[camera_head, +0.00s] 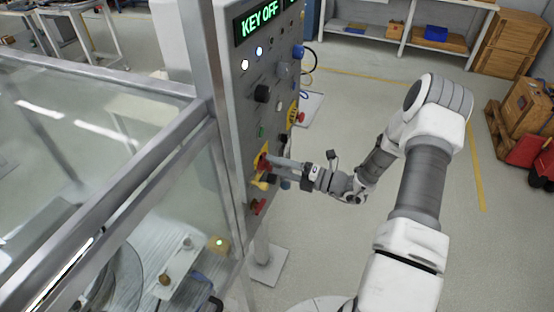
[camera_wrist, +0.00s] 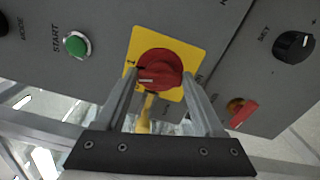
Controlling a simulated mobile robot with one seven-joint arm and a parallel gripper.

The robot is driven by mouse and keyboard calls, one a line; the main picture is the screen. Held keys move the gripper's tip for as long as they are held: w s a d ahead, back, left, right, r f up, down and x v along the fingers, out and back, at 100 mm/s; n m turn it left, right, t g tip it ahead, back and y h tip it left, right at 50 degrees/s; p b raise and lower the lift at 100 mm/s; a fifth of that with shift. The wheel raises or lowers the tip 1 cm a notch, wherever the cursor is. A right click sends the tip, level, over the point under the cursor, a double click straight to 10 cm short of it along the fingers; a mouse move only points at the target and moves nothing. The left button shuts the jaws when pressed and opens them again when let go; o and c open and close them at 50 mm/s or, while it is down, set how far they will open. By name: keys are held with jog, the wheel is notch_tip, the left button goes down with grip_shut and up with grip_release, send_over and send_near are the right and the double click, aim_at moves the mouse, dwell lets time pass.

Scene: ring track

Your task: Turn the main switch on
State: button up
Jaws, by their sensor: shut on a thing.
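The main switch, a red rotary knob (camera_wrist: 158,70) on a yellow plate (camera_wrist: 190,53), is on the grey control panel (camera_head: 236,104). In the head view the red knob (camera_head: 263,162) is partly covered by my gripper (camera_head: 276,164), which reaches it from the right. In the wrist view the two fingers of my gripper (camera_wrist: 160,88) stand on either side of the knob and are shut on it. A pale mark on the knob lies roughly level in that view. The panel display (camera_head: 260,22) reads "KEY OFF".
A green START button (camera_wrist: 76,43) is left of the switch in the wrist view. Another red handle (camera_wrist: 241,112) is at lower right, and a black SET knob (camera_wrist: 293,46) at upper right. A glass-walled metal enclosure (camera_head: 110,110) stands left of the panel.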

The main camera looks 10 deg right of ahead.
jog(key=shift+m+p, duration=0.65)
jog(key=shift+m, duration=0.65)
jog(key=shift+f, duration=0.1)
jog(key=o, duration=1.4)
jog(key=b+v, duration=0.2)
jog(key=v, duration=1.5)
jog(key=shift+s+d, duration=0.15)
